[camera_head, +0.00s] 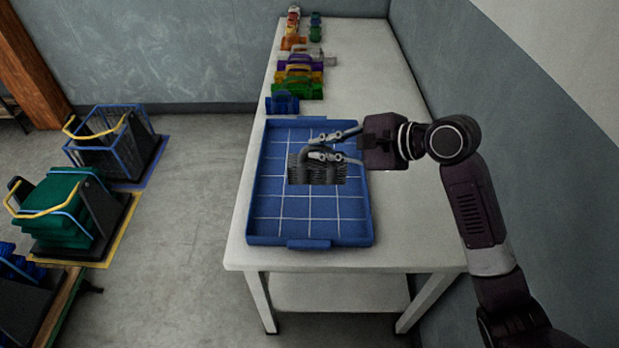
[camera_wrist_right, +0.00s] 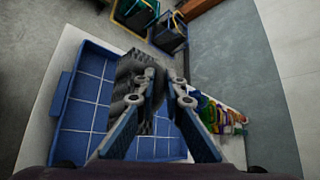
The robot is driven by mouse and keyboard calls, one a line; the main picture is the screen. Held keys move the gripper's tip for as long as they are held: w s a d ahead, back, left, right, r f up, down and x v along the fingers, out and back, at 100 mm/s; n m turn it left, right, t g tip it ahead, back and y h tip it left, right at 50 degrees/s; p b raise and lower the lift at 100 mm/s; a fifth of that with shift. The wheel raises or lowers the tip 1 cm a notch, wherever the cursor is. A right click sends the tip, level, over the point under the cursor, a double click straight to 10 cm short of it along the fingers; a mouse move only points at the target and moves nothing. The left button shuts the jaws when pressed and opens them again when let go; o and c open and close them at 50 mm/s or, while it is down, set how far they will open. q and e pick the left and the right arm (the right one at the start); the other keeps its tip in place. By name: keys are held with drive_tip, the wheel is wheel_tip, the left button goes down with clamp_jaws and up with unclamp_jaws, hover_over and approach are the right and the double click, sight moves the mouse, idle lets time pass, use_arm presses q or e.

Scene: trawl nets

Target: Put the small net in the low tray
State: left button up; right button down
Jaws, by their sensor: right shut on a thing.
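The small net (camera_head: 317,174) is a dark grey, ridged bundle with a grey loop on top. My right gripper (camera_head: 330,147) is shut on it, reaching in from the right, and its fingers cover part of the loop. The net is over the middle of the low tray (camera_head: 262,212), a blue tray with a pale grid on its floor. I cannot tell whether the net touches the tray floor. In the right wrist view the net (camera_wrist_right: 128,72) is beyond the fingers, over the tray (camera_wrist_right: 85,105). My left gripper is not in view.
The tray lies on a white table (camera_head: 400,225) against the right wall. Several coloured bundles (camera_head: 300,75) line up behind it. Metal-framed crates, one with a green net (camera_head: 65,205), stand on the floor to the left. The tray floor around the net is bare.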

drive_tip(key=shift+w+a+r, duration=0.35)
drive_tip(key=shift+w+a, duration=0.25)
drive_tip(key=shift+w, duration=0.25)
wheel_tip(320, 180, down, 20)
drive_tip(key=shift+p, duration=0.3)
drive_tip(key=c, duration=2)
unclamp_jaws()
drive_tip(key=shift+a+r, duration=0.1)
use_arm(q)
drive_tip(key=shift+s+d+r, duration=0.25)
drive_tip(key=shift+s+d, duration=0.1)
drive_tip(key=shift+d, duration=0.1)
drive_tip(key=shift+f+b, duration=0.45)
use_arm(e)
drive_tip(key=v, duration=1.2)
